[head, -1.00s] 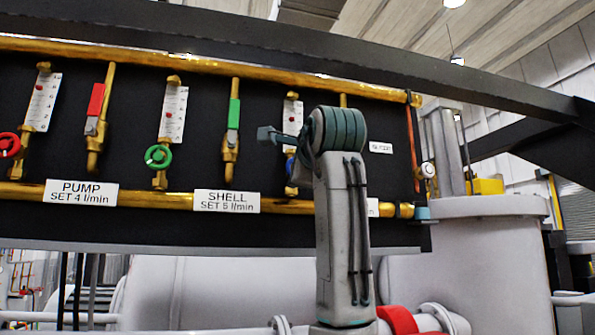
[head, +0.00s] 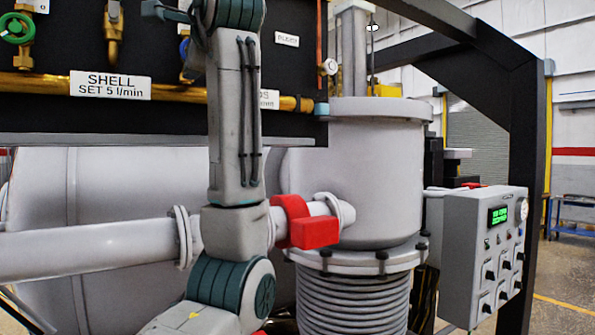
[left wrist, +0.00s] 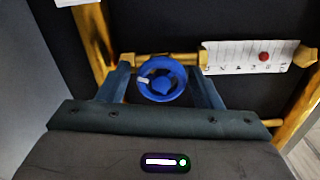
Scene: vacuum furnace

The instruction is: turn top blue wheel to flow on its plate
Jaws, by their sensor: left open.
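The blue wheel (left wrist: 162,78) shows whole in the left wrist view, on a brass valve under a white scale plate (left wrist: 245,56) with a red ball. A pale mark is on the wheel's left side. My left gripper (left wrist: 160,70) is open, with one finger on each side of the wheel; whether they touch it I cannot tell. In the head view only a sliver of the blue wheel (head: 184,46) shows beside my arm, and my left gripper (head: 165,11) is at the top edge. The wheel's name plate (head: 268,99) is mostly hidden and its number unreadable. My right gripper is not in view.
A green wheel (head: 16,28) and the SHELL plate, "SET 5 l/min" (head: 110,86), are left on the black panel. Below run a grey pipe (head: 90,242) and a red clamp (head: 303,222). A control box (head: 485,250) stands at right.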

